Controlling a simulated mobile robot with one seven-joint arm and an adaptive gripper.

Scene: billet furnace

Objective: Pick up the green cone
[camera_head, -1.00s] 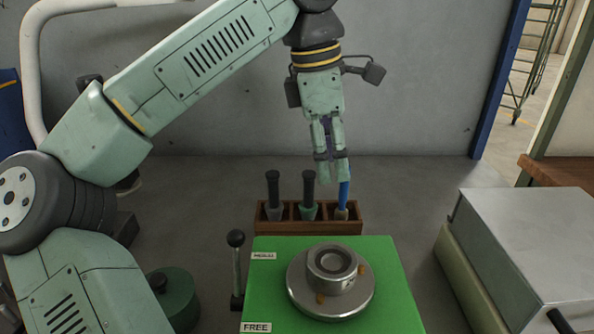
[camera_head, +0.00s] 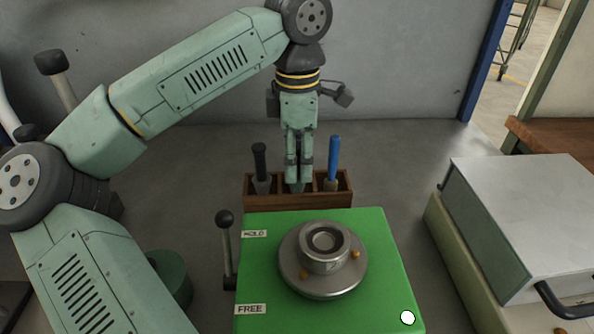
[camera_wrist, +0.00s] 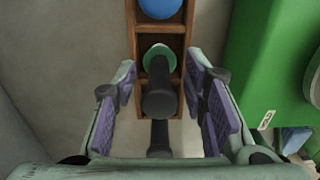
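The green cone (camera_wrist: 151,56) sits in the middle compartment of a wooden rack (camera_head: 262,200), its black handle (camera_wrist: 160,99) pointing up. In the wrist view the handle stands between the two purple-padded fingers of my gripper (camera_wrist: 160,75), with a gap on both sides. In the head view my gripper (camera_head: 298,181) is directly over the middle compartment, pointing down, and hides most of the cone and its handle. My gripper is open and holds nothing.
A grey cone with a black handle (camera_head: 260,160) stands left in the rack, a blue-handled tool (camera_head: 333,158) right. In front are a green plate (camera_head: 380,270) with a round metal fixture (camera_head: 322,262) and a ball-topped lever (camera_head: 226,240). A metal box (camera_head: 520,200) stands right.

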